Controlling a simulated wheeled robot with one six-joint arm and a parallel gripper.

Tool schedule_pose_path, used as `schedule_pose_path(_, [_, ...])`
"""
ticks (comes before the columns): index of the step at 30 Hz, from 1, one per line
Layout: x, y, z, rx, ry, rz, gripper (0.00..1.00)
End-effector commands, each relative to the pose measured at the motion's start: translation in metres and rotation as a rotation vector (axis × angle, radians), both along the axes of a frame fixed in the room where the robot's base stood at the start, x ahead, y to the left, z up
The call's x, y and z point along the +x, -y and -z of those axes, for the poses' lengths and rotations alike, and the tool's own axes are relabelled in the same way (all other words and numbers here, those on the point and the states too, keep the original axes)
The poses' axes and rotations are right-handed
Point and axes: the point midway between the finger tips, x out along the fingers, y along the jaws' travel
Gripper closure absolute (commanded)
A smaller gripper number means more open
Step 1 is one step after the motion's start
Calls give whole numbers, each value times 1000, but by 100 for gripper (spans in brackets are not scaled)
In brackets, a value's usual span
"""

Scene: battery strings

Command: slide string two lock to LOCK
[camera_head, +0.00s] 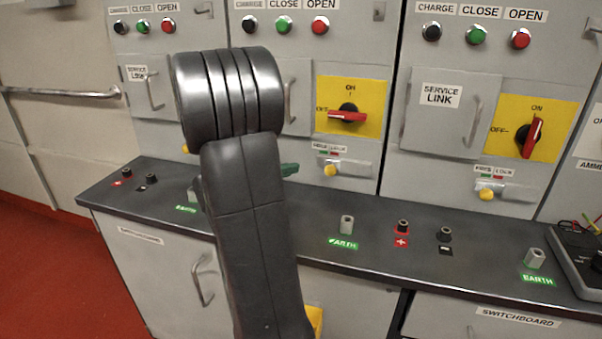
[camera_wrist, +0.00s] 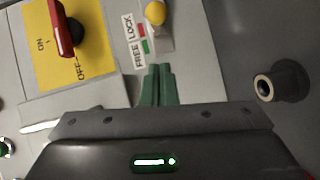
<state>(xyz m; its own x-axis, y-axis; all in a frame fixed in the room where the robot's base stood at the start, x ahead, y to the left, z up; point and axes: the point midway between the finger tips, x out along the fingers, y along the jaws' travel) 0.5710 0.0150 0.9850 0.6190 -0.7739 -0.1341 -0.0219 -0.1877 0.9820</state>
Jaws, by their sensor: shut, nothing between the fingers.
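The string two lock is a slider with a yellow knob (camera_head: 330,170) on the middle cabinet, below a small FREE/LOCK label (camera_head: 331,149). In the wrist view the yellow knob (camera_wrist: 155,12) is at the top edge, beside the red LOCK end of the label (camera_wrist: 138,40); its exact place along the slot is hard to tell. My gripper (camera_wrist: 158,70) has green fingers, shut and empty, pointing at the panel near the FREE end. It is apart from the knob. In the head view the green fingertips (camera_head: 290,169) show left of the knob, the rest hidden behind my arm.
Above the lock is a rotary switch (camera_head: 348,116) with its red handle toward OFF. The right cabinet has its own yellow lock knob (camera_head: 487,195). Below, the dark ledge (camera_head: 300,224) carries an earth post (camera_head: 347,225) and terminals (camera_head: 403,227). A meter (camera_head: 582,262) sits at right.

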Motion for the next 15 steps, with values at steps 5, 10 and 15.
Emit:
schedule_pose_path(5, [-20, -27, -4, -1, 0, -4, 100])
schedule_pose_path(10, [-34, -44, -8, 1, 1, -3, 100])
schedule_pose_path(15, [-42, -53, -9, 0, 0, -1, 100])
